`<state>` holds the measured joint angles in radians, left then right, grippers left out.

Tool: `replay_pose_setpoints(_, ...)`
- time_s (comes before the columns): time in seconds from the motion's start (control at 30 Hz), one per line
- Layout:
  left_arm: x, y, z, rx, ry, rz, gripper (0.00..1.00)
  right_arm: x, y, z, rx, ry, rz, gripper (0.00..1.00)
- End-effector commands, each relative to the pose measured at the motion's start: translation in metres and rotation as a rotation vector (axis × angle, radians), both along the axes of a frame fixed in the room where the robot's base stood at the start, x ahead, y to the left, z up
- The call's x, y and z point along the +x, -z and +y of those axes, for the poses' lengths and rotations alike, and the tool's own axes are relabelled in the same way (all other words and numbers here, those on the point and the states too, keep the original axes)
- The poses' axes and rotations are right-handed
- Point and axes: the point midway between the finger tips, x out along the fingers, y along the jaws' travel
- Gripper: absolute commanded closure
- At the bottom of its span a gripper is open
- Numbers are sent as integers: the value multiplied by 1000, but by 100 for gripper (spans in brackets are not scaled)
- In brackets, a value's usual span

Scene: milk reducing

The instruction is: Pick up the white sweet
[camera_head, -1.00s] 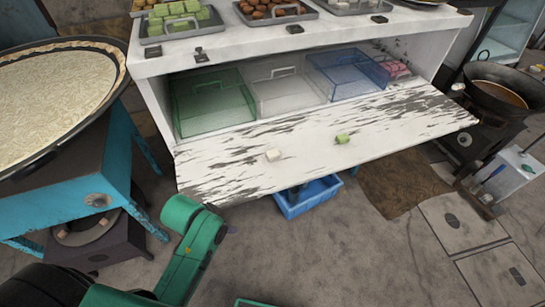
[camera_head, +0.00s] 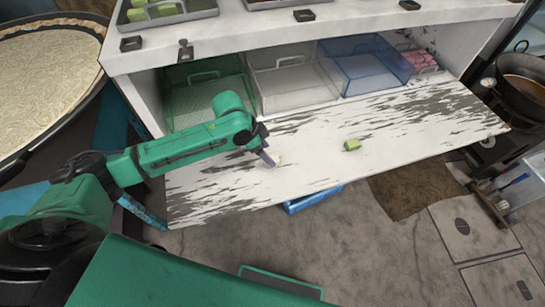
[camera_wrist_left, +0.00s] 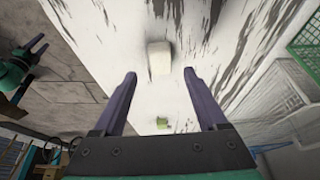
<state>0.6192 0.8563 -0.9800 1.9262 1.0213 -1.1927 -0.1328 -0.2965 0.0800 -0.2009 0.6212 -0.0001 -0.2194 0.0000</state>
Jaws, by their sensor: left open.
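The white sweet (camera_wrist_left: 158,58) is a small pale block on the worn white board (camera_head: 420,126). In the head view it is largely hidden by my left gripper (camera_head: 268,159). In the left wrist view (camera_wrist_left: 159,76), the two dark fingers are open and apart. The sweet lies just beyond their tips, roughly centred between them, with nothing held. Green and dark parts of my own, perhaps my right gripper, show small at the left edge of the wrist view; their jaw state is unclear.
A green sweet (camera_head: 352,145) lies on the board to the right, also seen in the wrist view (camera_wrist_left: 162,122). Green (camera_head: 207,100), clear (camera_head: 290,85) and blue (camera_head: 365,68) bins stand behind. A blue crate (camera_head: 312,199) is partly under the board.

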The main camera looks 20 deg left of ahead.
Motion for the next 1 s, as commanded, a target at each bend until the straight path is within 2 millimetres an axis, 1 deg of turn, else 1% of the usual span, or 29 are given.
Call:
replay_pose_setpoints(0.03, 1, 7, -5, -1, 1, 2, 25, -8, -4, -1, -2, 0, 12, 50)
replay_pose_setpoints(0.13, 5, 26, -12, 0, -1, 2, 25, -16, -4, -2, -4, 1, 26, 50)
replay_pose_setpoints(0.23, 7, 35, -15, 0, 0, 0, 25, -14, -4, -2, -4, 1, 24, 50)
replay_pose_setpoints(0.4, 7, 35, -15, 0, 0, -2, 25, -1, -5, -2, -2, 1, 3, 50)
replay_pose_setpoints(0.43, 7, 35, -15, 0, 0, -2, 33, 0, -5, -1, -2, 1, 0, 50)
replay_pose_setpoints(0.47, 7, 35, -15, 0, 1, -2, 44, 1, -5, -1, -2, 1, -1, 50)
replay_pose_setpoints(0.5, 7, 35, -15, 0, 1, -2, 59, 1, -5, -1, -2, 1, -1, 50)
replay_pose_setpoints(0.57, 7, 35, -15, 0, 1, -2, 82, 0, -5, -1, -2, 1, 0, 50)
replay_pose_setpoints(0.6, 7, 35, -15, 0, 1, -2, 98, 0, -5, -1, -2, 1, 0, 50)
replay_pose_setpoints(0.63, 7, 35, -15, 0, 1, -2, 100, 0, -5, -1, -2, 1, 1, 50)
replay_pose_setpoints(0.87, 7, 35, -15, 0, 0, -2, 100, -1, -5, -1, -2, 1, 2, 50)
replay_pose_setpoints(1.0, 8, 28, -15, 0, 0, -3, 100, -3, -5, -1, -2, 1, 4, 50)
